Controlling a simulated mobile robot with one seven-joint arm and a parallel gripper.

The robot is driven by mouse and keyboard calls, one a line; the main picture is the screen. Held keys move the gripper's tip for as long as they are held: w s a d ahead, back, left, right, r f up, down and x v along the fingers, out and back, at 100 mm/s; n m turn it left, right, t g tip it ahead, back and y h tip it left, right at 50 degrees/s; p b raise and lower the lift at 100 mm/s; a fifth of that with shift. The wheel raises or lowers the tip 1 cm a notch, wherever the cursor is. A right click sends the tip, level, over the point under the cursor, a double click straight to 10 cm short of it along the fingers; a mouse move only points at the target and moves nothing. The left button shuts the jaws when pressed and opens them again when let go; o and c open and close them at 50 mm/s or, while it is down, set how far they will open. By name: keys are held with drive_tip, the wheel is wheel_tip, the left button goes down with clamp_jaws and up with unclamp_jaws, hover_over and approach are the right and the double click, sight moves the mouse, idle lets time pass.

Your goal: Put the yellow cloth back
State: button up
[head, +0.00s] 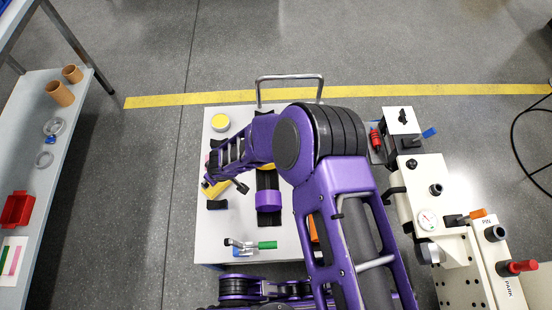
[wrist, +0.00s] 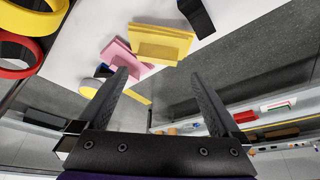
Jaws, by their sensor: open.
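The yellow cloth (wrist: 160,43) looks like a folded block in the wrist view, lying on the white surface beside a pink folded piece (wrist: 122,57). In the head view a yellow patch that looks like the cloth (head: 217,189) shows at the left of the white cart top, partly covered by my arm. My gripper (wrist: 158,80) is open, and the cloth lies beyond its fingertips, with nothing seen between them. In the head view my gripper end is over the left side of the cart, partly hidden by the arm.
A pale fixture bench (head: 420,180) stands at the right. A shelf (head: 52,165) with a red bin (head: 17,210) stands at the left. The floor between is clear.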

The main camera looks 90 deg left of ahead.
drive_tip(key=v, duration=0.8)
idle(0.4)
